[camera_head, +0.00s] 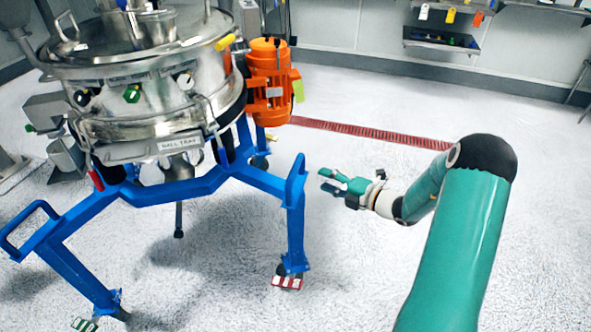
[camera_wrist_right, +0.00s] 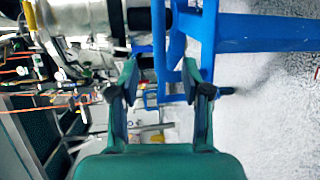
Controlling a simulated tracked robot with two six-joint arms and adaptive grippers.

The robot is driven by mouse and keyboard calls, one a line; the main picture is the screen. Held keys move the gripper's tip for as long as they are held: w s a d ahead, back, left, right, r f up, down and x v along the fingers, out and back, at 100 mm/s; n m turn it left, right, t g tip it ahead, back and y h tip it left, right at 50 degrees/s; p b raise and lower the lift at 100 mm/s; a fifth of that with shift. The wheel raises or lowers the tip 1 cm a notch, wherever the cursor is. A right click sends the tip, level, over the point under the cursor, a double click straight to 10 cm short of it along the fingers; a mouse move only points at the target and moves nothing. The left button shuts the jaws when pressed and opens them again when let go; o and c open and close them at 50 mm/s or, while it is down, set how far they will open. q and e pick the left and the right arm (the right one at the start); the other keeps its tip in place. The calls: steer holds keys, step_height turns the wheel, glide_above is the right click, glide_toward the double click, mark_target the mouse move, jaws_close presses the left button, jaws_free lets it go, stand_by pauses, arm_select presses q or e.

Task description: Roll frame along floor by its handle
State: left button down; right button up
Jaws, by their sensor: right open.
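The blue frame (camera_head: 200,188) stands on the floor on legs with feet and carries the steel sifter (camera_head: 150,85). It has an upright handle (camera_head: 296,175) at its right corner and another loop handle (camera_head: 28,228) at its left corner. My right gripper (camera_head: 326,181) is open and empty just right of the right handle, apart from it, fingers pointing left. In the right wrist view the open fingers (camera_wrist_right: 168,82) point toward blue frame bars (camera_wrist_right: 265,32), with a blue upright loop seen ahead between them. My left gripper is not in view.
A foot with a red-and-white pedal (camera_head: 287,282) is under the right corner; a green-and-white pedal (camera_head: 84,325) is at the lower left. An orange motor (camera_head: 270,85) hangs on the sifter. A red floor drain (camera_head: 370,132) lies behind. The floor at right is clear.

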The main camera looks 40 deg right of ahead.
mark_target(296, 169)
steer(key=x, duration=1.2)
jaws_close()
